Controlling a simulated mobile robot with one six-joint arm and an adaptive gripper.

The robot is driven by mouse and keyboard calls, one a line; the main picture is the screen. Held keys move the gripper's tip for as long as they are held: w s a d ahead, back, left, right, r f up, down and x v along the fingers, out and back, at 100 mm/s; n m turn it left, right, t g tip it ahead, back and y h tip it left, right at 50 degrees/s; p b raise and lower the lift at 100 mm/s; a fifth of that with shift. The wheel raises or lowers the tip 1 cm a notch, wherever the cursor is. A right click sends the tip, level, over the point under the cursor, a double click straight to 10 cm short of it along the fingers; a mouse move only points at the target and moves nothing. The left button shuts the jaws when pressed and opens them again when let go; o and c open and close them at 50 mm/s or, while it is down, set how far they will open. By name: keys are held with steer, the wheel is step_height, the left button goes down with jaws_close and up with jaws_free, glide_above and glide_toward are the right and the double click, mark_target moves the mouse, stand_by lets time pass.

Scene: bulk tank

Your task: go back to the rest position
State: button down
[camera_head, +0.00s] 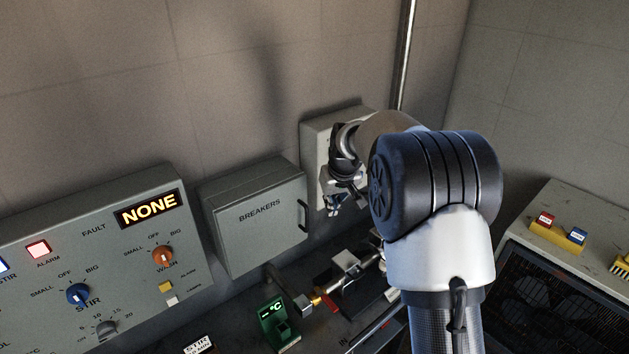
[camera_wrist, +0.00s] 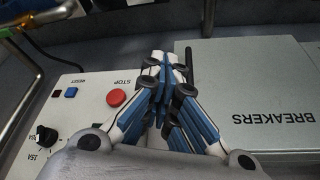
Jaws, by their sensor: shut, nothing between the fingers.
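My gripper (camera_head: 337,205) hangs at the end of my bent arm in the head view, in front of a grey wall box (camera_head: 315,137) right of the breaker box. In the wrist view my gripper (camera_wrist: 166,62) has its blue-and-white fingers drawn together, shut and empty. The fingers lie between a red STOP button (camera_wrist: 117,97) on a pale panel and the BREAKERS box (camera_wrist: 265,95), whose lettering is upside down there. I cannot tell how far the fingertips are from these surfaces. My arm hides part of the wall box.
The breaker box (camera_head: 256,216) has a closed door with a black handle. A control panel (camera_head: 120,215) with knobs and a lit NONE display stands left. A green °C display (camera_head: 274,322) and pipe fittings (camera_head: 345,262) sit below. A unit with red and blue buttons (camera_head: 558,228) stands right.

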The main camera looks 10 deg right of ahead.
steer(key=s+r+b, duration=0.2)
steer(key=s+r, duration=0.3)
steer(key=s, duration=0.5)
steer(key=s+r+b, duration=0.2)
steer(key=s+r, duration=0.2)
steer(key=s, duration=0.5)
steer(key=s+f+b, duration=0.2)
steer(key=s+f, duration=0.1)
steer(key=s, duration=0.9)
steer(key=s+f+m+b, duration=0.1)
steer(key=s+f, duration=0.3)
steer(key=s, duration=0.8)
steer(key=shift+a+m+h+b, duration=0.3)
steer(key=shift+a+b, duration=0.1)
steer(key=shift+b, duration=0.3)
